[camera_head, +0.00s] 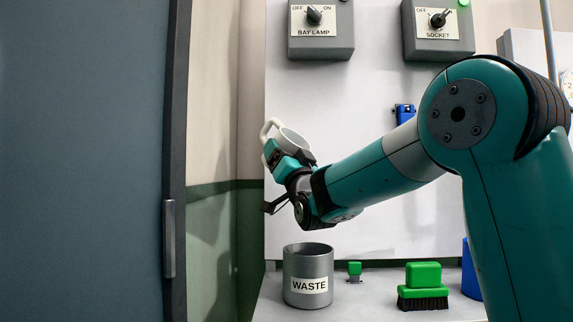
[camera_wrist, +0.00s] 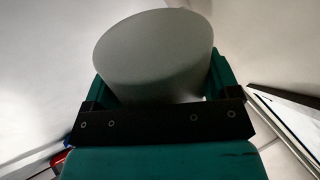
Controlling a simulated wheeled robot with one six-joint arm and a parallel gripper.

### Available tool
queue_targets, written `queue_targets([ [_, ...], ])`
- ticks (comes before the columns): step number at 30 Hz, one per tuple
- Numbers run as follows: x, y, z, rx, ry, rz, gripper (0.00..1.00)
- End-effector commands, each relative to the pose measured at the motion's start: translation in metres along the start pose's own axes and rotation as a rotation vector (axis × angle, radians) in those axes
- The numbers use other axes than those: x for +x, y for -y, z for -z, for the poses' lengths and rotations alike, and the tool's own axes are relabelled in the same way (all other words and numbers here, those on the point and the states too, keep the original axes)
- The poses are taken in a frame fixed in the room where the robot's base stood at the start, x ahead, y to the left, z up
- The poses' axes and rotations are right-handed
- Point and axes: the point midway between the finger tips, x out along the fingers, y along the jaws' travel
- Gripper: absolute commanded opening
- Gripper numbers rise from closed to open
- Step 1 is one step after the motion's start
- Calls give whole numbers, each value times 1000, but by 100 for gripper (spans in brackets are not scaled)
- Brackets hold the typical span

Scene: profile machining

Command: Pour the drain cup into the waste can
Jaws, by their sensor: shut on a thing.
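The drain cup (camera_head: 292,138) is white with a handle at its upper left. My gripper (camera_head: 282,158) is shut on it and holds it in the air above the waste can, a little to the left of the can's middle. The cup looks tilted in the head view; its contents cannot be seen. In the wrist view the cup (camera_wrist: 155,55) fills the space between the fingers. The waste can (camera_head: 308,275) is a grey open cylinder labelled WASTE, standing upright on the bench. Its inside is mostly hidden.
A green brush (camera_head: 423,285) and a small green-topped item (camera_head: 354,270) stand on the bench (camera_head: 370,297) right of the can. A blue object (camera_head: 470,270) is partly behind my arm. BAY LAMP (camera_head: 320,38) and SOCKET (camera_head: 438,38) switch boxes hang above. A dark door (camera_head: 85,160) is at left.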

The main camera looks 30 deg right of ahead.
Motion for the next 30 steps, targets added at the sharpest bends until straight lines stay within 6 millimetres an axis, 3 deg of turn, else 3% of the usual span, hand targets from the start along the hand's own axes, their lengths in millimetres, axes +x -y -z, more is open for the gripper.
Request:
queue_targets([
  [30, -3, 1, 2, 10, -23, 0, 47],
])
